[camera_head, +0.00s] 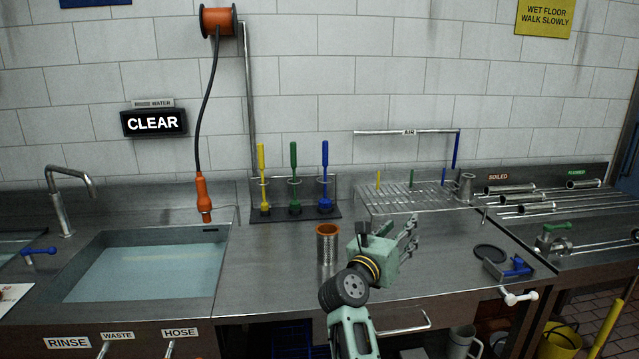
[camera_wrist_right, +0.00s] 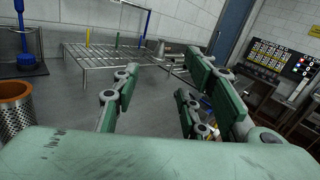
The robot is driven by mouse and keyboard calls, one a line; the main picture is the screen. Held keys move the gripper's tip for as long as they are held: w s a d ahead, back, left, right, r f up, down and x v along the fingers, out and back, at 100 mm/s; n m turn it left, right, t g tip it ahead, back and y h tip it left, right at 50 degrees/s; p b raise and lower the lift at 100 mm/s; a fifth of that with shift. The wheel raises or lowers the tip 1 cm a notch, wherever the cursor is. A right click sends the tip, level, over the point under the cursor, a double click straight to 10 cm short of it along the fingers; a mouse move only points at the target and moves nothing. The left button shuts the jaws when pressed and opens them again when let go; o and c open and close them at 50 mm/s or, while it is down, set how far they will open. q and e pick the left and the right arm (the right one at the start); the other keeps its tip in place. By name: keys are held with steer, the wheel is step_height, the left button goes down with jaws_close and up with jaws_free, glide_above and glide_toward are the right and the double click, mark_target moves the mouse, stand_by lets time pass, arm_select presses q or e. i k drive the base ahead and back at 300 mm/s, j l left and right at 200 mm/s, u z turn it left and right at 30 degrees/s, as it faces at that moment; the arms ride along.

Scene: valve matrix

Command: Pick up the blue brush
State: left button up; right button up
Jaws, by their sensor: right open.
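The blue brush (camera_head: 325,178) stands upright, handle up, in the rack (camera_head: 290,214) against the back wall. It is the rightmost of three brushes, beside a green brush (camera_head: 294,178) and a yellow brush (camera_head: 262,180). Its lower part also shows at the left edge of the right wrist view (camera_wrist_right: 26,48); its upper handle is cut off there. My right gripper (camera_head: 410,236) is open and empty above the counter, to the right of and nearer than the blue brush. Its fingers (camera_wrist_right: 165,88) point toward the wire rack, not at the brush. My left gripper is not in view.
A perforated steel cup with an orange rim (camera_head: 328,246) stands between my right gripper and the brush rack. A wire drying rack (camera_head: 415,197) is behind the gripper. An orange hose nozzle (camera_head: 204,198) hangs by the water-filled sink (camera_head: 150,270) at left.

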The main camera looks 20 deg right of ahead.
mark_target(325, 202)
steer(key=i, duration=1.7)
